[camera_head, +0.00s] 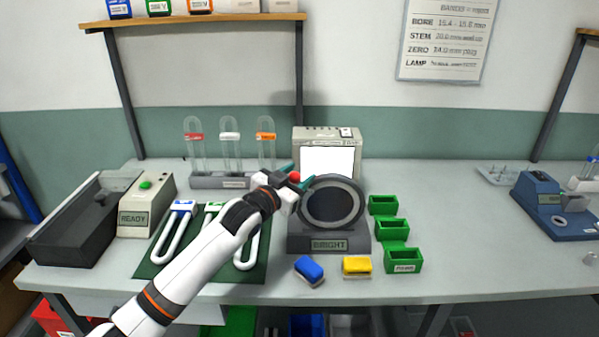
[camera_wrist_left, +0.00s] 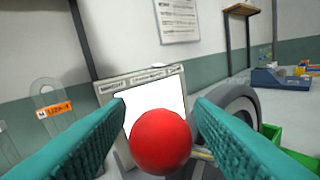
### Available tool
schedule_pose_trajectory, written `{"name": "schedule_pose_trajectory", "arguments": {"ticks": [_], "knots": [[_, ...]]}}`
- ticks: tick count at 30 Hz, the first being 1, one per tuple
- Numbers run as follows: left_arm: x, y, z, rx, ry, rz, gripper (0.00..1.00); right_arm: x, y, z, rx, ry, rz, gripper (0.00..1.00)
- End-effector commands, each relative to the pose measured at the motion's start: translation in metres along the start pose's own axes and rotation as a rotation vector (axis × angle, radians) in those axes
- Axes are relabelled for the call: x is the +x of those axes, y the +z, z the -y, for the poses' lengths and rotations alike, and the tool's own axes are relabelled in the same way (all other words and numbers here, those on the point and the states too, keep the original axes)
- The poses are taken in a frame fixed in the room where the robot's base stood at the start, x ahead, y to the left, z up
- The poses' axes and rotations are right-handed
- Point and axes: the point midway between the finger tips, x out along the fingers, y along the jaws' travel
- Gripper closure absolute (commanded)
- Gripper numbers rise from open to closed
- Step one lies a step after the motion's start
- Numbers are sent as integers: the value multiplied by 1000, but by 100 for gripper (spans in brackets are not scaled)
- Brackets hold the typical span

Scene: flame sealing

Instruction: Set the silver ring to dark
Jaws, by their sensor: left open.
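A round device with a grey silver ring (camera_head: 361,203) around a dark disc stands mid-table on a dark base. Its label plate (camera_head: 330,245) reads "BRIGHT". A red ball knob (camera_head: 295,177) shows at the ring's upper left. My left gripper (camera_head: 293,175) is open at this knob. The ring (camera_wrist_left: 242,96) is partly hidden behind the right finger there. My right gripper is not in view.
A box with a bright white screen (camera_head: 327,160) stands behind the ring. Tubes in a rack (camera_head: 220,181) stand to its left. Green bins (camera_head: 403,260) stand to the right, with a blue block (camera_head: 309,268) and a yellow block (camera_head: 357,265) in front. Table at right is mostly clear.

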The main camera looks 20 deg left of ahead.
Motion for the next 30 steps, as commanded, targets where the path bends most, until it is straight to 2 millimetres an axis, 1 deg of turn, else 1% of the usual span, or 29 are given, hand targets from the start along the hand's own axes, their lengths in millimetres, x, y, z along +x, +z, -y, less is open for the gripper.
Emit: {"name": "schedule_pose_trajectory", "arguments": {"ticks": [1, 4, 12, 14, 21, 26, 30], "knots": [[4, 1, 1, 0, -1, 1, 52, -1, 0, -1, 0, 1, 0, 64], [9, 1, 1, 1, -1, 1, 52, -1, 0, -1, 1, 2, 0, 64], [10, 0, 1, 1, -1, 0, 52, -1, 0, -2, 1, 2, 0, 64], [10, 0, 1, 1, -1, 0, 60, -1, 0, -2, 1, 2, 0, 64], [10, 0, 0, 1, 0, -1, 99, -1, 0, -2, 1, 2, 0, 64], [10, -1, 0, 4, 0, -3, 100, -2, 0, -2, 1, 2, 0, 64], [10, 2, 0, 19, -1, -13, 100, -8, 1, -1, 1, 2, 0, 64]]}}
